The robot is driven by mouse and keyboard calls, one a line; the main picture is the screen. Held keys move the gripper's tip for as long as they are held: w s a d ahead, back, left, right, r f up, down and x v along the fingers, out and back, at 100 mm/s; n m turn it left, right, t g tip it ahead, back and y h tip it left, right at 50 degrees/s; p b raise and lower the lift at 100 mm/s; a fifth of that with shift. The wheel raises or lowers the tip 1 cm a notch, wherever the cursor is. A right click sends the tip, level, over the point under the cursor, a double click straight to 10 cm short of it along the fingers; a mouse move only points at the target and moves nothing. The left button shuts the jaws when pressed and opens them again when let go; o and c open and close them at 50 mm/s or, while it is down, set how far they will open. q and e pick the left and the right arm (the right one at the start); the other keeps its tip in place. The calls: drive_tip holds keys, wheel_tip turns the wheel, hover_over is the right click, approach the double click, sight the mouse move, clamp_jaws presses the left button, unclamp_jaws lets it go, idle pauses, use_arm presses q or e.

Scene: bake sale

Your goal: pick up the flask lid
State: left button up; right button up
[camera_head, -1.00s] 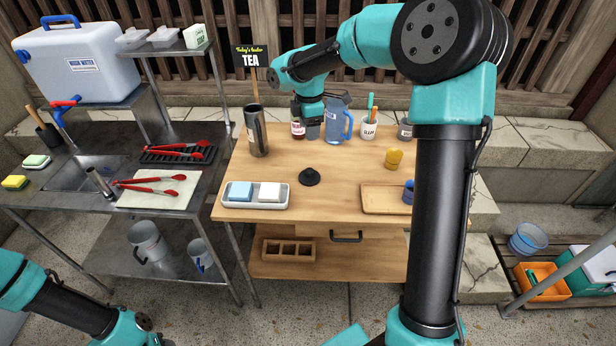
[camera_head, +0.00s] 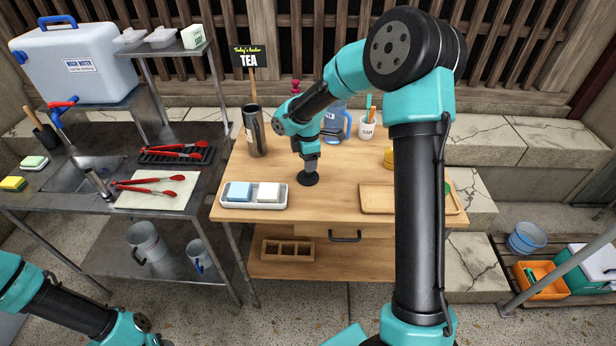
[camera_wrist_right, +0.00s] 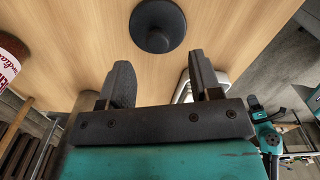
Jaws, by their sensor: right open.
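The flask lid (camera_head: 308,179), a small black piece with a round base, is on the wooden table (camera_head: 335,205). In the head view my right gripper (camera_head: 309,165) is right above it and hides its upper part. In the right wrist view the lid (camera_wrist_right: 157,25) shows as a dark round shape beyond the fingertips. The right gripper (camera_wrist_right: 160,75) is open there, with nothing between its fingers. A metal flask (camera_head: 255,132) stands upright at the table's left rear. My left arm shows at the lower left; its gripper is out of view.
A white tray with a blue and a white block (camera_head: 240,203) lies left of the lid. A wooden board (camera_head: 385,200) lies to the right. The blue pitcher (camera_head: 333,120), a cup (camera_head: 367,128) and the tea sign (camera_head: 249,60) stand behind.

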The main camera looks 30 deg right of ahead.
sight(304, 178)
drive_tip(key=shift+f, duration=0.1)
drive_tip(key=shift+w+d+f, duration=0.1)
drive_tip(key=shift+f, duration=2.4)
drive_tip(key=shift+c, duration=0.4)
drive_tip(key=c, duration=0.9)
